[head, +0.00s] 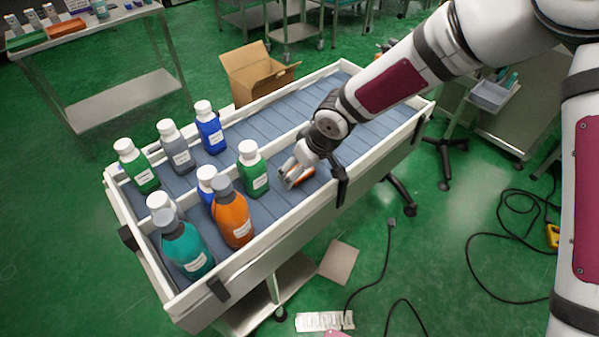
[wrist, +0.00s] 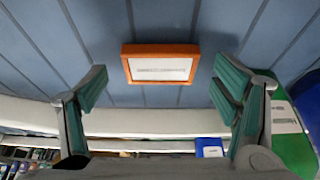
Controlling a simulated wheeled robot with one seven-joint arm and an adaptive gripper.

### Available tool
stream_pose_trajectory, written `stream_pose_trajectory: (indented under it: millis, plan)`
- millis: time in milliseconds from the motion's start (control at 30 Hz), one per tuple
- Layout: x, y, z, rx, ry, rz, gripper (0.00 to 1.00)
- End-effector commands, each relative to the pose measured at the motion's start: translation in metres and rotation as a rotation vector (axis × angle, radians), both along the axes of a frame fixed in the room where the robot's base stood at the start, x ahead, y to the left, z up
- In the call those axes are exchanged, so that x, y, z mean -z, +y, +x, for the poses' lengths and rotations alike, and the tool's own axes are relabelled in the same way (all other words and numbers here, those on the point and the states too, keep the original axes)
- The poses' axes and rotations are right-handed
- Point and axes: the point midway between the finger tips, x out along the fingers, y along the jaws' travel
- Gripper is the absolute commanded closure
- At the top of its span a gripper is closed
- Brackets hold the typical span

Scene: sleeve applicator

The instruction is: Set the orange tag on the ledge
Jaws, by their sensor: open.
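The orange tag (wrist: 160,48), a small flat block with an orange rim and a white printed label, lies on the blue slatted bed in the wrist view. In the head view a bit of the orange tag (head: 306,175) shows beside my gripper (head: 291,180), which partly hides it. In the wrist view my gripper (wrist: 162,88) has its green-padded fingers wide apart, one on each side of the tag, with nothing between them touching it. A white rail (wrist: 150,122) runs across below the tag. I cannot tell which surface is the ledge.
A green bottle (head: 253,168) stands just left of my gripper; it also shows at the wrist view's right edge (wrist: 290,125). An orange bottle (head: 232,215) and several others stand further left. The blue bed (head: 375,115) is clear toward the back right. White walls (head: 250,262) edge it.

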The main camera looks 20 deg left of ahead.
Motion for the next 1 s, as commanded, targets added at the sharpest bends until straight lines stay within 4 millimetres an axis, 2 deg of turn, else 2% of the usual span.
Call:
stream_pose_trajectory:
  millis: [267, 467, 500, 567, 600, 833, 1000]
  plan:
    - [0.003, 0.002, 0.001, 0.0, 0.0, 0.001, 0.18]
    - [0.003, 0.001, 0.001, 0.0, 0.0, 0.001, 0.61]
    - [0.003, 0.001, 0.001, 0.0, 0.0, 0.001, 0.66]
    - [0.003, 0.001, 0.001, 0.0, 0.0, 0.001, 0.66]
    - [0.003, 0.001, 0.001, 0.0, 0.0, 0.001, 0.7]
    - [0.001, 0.001, 0.001, 0.0, -0.002, 0.001, 0.7]
    - [-0.021, 0.001, 0.002, 0.002, -0.004, 0.003, 0.7]
